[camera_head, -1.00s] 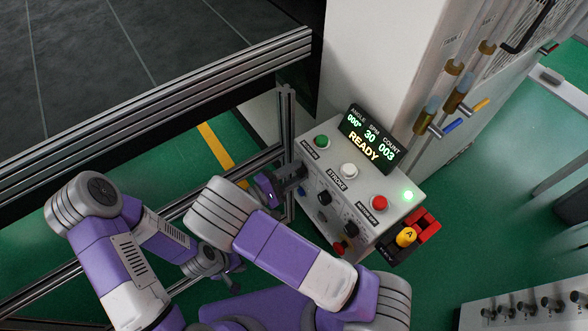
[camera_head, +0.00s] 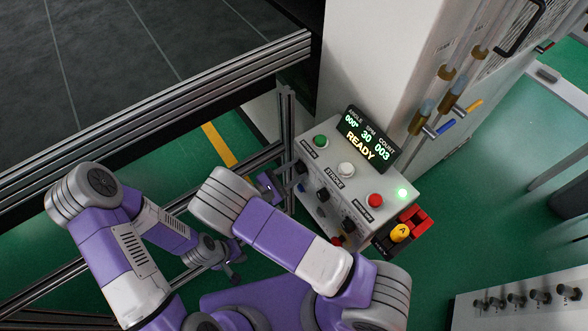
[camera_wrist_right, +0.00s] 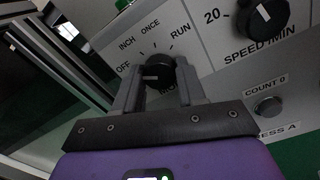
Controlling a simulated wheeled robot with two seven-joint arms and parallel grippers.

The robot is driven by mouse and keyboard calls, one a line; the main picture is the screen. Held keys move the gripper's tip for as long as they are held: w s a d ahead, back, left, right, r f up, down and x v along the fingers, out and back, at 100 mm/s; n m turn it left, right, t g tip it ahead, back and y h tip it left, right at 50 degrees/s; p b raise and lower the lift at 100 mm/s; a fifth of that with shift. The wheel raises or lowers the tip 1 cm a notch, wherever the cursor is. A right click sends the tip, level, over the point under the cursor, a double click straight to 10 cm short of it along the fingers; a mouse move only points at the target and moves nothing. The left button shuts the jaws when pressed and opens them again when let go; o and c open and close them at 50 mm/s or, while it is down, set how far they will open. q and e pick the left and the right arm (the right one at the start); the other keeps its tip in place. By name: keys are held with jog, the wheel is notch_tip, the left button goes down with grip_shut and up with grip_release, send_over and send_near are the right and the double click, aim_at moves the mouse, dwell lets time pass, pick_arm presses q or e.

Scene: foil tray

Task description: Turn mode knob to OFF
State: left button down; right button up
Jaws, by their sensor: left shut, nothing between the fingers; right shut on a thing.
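The mode knob (camera_wrist_right: 153,70) is a dark round knob on the grey control panel (camera_wrist_right: 222,78), under the labels OFF, INCH, ONCE and RUN. My right gripper (camera_wrist_right: 158,76) is shut on it, with one finger on each side. The knob's pointer direction is not clear, as the fingers and shadow cover part of it. In the head view my right gripper (camera_head: 292,179) is at the left end of the panel's front face, and the knob is hidden there. My left gripper (camera_head: 235,268) is shut and empty, low and left of the panel.
The speed knob (camera_wrist_right: 262,18) and a count button (camera_wrist_right: 268,106) sit right of the mode knob. The panel top has green (camera_head: 321,142), white (camera_head: 346,170) and red (camera_head: 375,200) buttons and a display (camera_head: 366,140) reading READY. A metal frame post (camera_head: 287,130) stands close left.

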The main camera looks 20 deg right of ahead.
pick_arm(q)
jog(key=shift+r, duration=0.1)
dwell(0.3)
pick_arm(e)
jog(key=o, duration=1.1)
jog(key=shift+c, duration=0.2)
jog(key=shift+a, duration=0.1)
